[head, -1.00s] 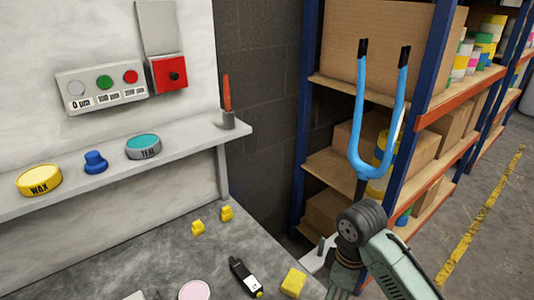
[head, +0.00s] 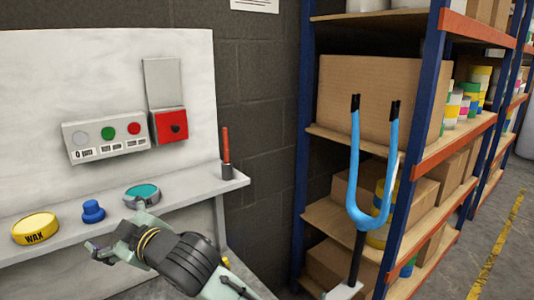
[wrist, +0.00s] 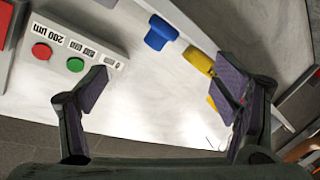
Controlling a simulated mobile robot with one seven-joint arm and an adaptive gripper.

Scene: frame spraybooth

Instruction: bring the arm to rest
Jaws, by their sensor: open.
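My gripper (head: 97,250) is at the lower left in the head view, in front of the shelf ledge below the wax tin and the blue knob-shaped piece. In the wrist view my gripper (wrist: 165,88) has its two fingers wide apart with nothing between them. Behind the fingers is the pale back panel (wrist: 140,110). My arm (head: 180,262) reaches in from the bottom of the head view, and its lower part is out of frame.
The ledge (head: 200,190) holds a wax tin (head: 35,229), a blue piece (head: 93,211), a teal tin (head: 142,194) and a red-handled tool (head: 226,150). A control box (head: 106,134) is above. A blue fork frame (head: 366,180) stands right, before the shelving (head: 400,250).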

